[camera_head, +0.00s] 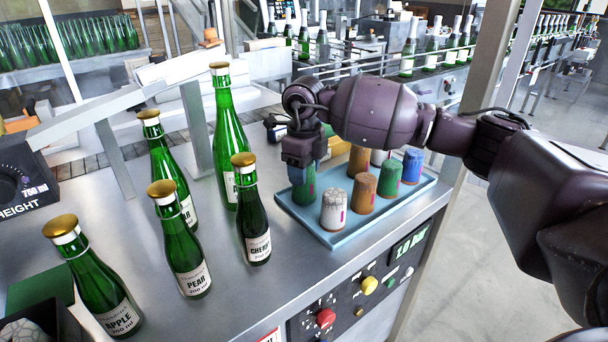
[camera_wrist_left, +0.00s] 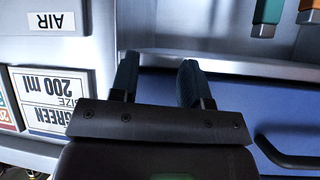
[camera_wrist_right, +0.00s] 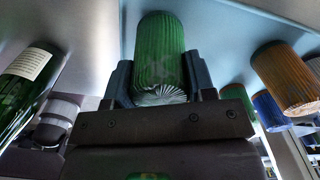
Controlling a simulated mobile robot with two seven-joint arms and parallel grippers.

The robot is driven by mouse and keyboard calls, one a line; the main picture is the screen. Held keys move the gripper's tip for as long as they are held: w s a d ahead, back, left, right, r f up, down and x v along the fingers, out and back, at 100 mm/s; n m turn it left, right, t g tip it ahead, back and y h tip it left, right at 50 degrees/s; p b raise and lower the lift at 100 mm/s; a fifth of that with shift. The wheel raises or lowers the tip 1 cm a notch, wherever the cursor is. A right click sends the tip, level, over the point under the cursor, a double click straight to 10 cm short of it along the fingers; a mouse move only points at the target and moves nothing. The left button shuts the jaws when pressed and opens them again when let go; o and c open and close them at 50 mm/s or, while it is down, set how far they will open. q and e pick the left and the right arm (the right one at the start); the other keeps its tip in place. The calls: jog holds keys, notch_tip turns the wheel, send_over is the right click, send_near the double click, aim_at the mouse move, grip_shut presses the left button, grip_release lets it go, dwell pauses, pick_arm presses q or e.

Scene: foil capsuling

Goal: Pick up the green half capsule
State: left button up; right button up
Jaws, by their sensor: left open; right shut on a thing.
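My right gripper (camera_head: 307,172) is shut on a green ribbed capsule (camera_head: 303,191) at the left corner of the blue tray (camera_head: 338,238). In the right wrist view the green capsule (camera_wrist_right: 160,45) stands between the two fingers (camera_wrist_right: 160,82), its folded end toward the camera. I cannot tell whether it touches the tray floor. A second green capsule (camera_head: 389,178) stands farther right in the tray. My left gripper (camera_wrist_left: 158,75) is open and empty in the left wrist view; it is out of the head view.
The tray also holds a white capsule (camera_head: 333,210), orange capsules (camera_head: 363,194) and a blue capsule (camera_head: 412,166). Several green bottles with gold caps, including the cherry bottle (camera_head: 251,215), stand left of the tray. Buttons and a red knob (camera_head: 325,318) line the bench front.

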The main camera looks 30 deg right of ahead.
notch_tip(320, 180, up, 19)
jog(key=p, duration=0.1)
dwell(1.1)
